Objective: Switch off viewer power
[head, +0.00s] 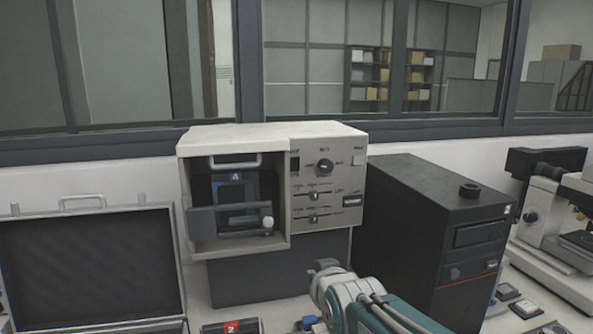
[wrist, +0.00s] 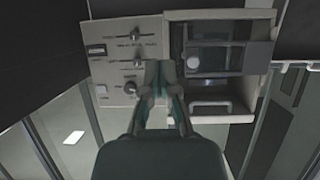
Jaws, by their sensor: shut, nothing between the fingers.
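A beige box-shaped unit (head: 240,137), possibly the viewer, stands on the bench with an open recess on its left. Its control panel (head: 345,185) on the right carries a round black knob (head: 325,166), two sliders, a dark rocker-like switch (head: 295,165) at top left and a pale square button (head: 358,160). Labels are too small to read. In the wrist view the unit appears upside down. My gripper (wrist: 158,68) is shut and empty, in front of the panel near its border with the recess. It hides the dark switch there; contact cannot be told.
A black computer tower (head: 410,205) with a small dark ring (head: 470,190) on top stands close to the right. An open case (head: 90,265) is at left, a microscope (head: 560,225) at far right. Small items lie along the front. Window frames rise behind.

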